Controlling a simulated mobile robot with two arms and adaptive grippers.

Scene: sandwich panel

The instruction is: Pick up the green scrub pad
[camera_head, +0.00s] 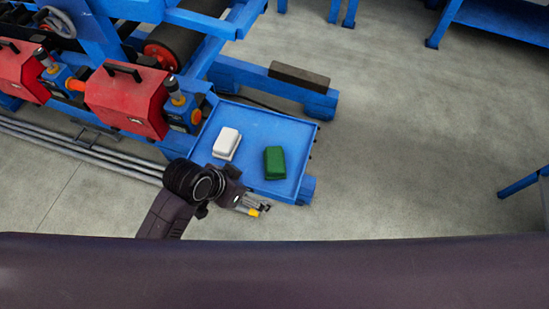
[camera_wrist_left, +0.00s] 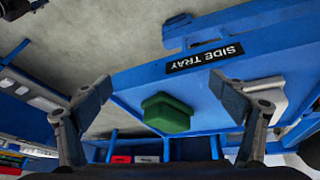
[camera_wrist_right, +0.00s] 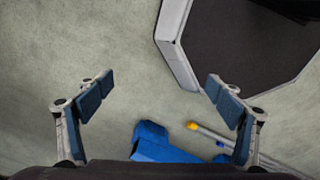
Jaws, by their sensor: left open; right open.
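The green scrub pad (camera_head: 274,163) lies on the blue side tray (camera_head: 262,122), on the tray's right part in the head view. In the left wrist view the green scrub pad (camera_wrist_left: 167,112) sits between my open fingers but beyond them, not touched. My left gripper (camera_head: 259,209) is at the tray's near edge, just short of the pad; it is open and empty in the left wrist view (camera_wrist_left: 158,95). My right gripper (camera_wrist_right: 155,95) is open and empty above the floor; it does not show in the head view.
A white pad (camera_head: 226,143) lies on the tray left of the green one. Red boxes (camera_head: 126,99) and blue machine framework with a roller (camera_head: 178,45) stand to the left. A blue beam with a dark block (camera_head: 299,78) is behind the tray.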

